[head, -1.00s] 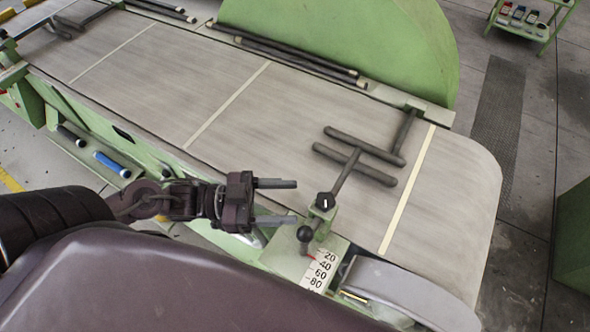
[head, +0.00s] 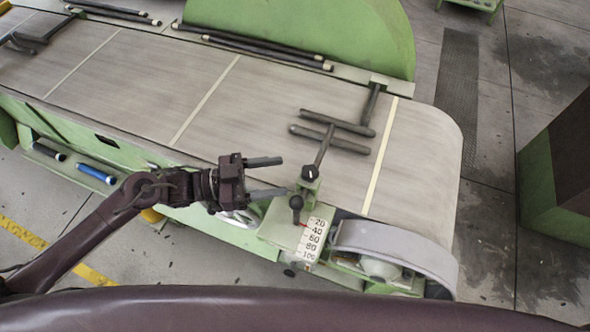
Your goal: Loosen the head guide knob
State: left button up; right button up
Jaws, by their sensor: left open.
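I cannot tell for certain which of the two is the head guide knob. My left gripper (head: 285,176) is open and empty. Its two grey fingers point right, with the fingertips just left of the marked knob. I cannot tell whether they touch anything. My right gripper is not in view.
The grey belt (head: 230,110) carries dark guide bars (head: 340,131) behind the knob. A curved grey guard (head: 400,248) lies to the right of the scale. A green and dark block (head: 555,170) stands on the floor at right. Open floor lies between.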

aim_at(302, 172)
pick_arm(q)
jog(key=p+x, duration=0.1)
jog(key=x, duration=0.4)
jog(key=shift+w+d+r+p, duration=0.1)
jog(key=shift+d+r+p, duration=0.05)
jog(key=shift+d+p, duration=0.2)
jog(key=shift+d, duration=0.4)
jog(key=shift+c, duration=0.2)
